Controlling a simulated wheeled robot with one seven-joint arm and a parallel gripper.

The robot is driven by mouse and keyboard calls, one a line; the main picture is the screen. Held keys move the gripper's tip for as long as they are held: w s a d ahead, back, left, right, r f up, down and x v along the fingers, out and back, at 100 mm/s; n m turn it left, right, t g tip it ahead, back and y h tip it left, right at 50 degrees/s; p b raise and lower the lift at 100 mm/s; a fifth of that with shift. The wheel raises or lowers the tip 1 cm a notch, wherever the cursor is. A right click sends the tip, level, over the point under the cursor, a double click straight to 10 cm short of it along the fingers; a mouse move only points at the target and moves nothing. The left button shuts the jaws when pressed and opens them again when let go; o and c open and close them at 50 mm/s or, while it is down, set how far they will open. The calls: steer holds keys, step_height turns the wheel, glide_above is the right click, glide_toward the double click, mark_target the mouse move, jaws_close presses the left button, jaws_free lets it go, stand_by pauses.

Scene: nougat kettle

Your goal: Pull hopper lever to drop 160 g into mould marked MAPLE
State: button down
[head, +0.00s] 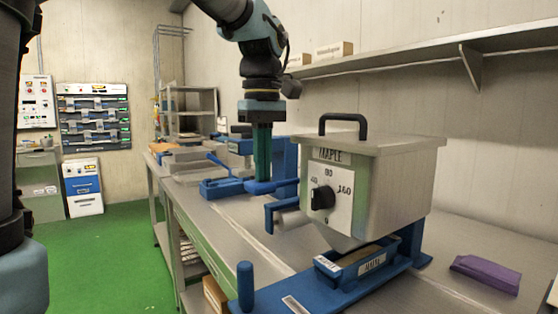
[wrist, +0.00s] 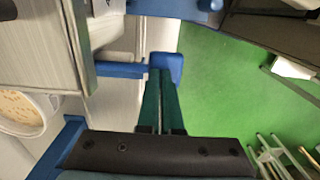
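The grey hopper (head: 385,180) with a black top handle stands at the right in the head view, with a MAPLE label. Its dial (head: 323,197) has a black knob; 160 is printed to the right, but its exact setting is hard to read. A blue mould (head: 345,277) with small white labels sits under the spout; one seems to read MAPLE. A blue lever (head: 268,218) projects from the hopper's left side. My gripper (head: 262,178) points down left of the hopper, green fingers together. In the wrist view its fingertips (wrist: 161,72) overlap a blue lever end (wrist: 172,66); I cannot tell whether they touch.
A blue post (head: 246,286) stands at the bench's near edge. Another blue-based fixture (head: 222,187) is farther back. A purple block (head: 486,273) lies at the right. A wall shelf (head: 430,58) runs above. Green floor (head: 115,255) is open at the left.

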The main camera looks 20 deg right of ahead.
step_height(320, 180, up, 9)
steer(key=p, duration=0.8)
stand_by(0.6)
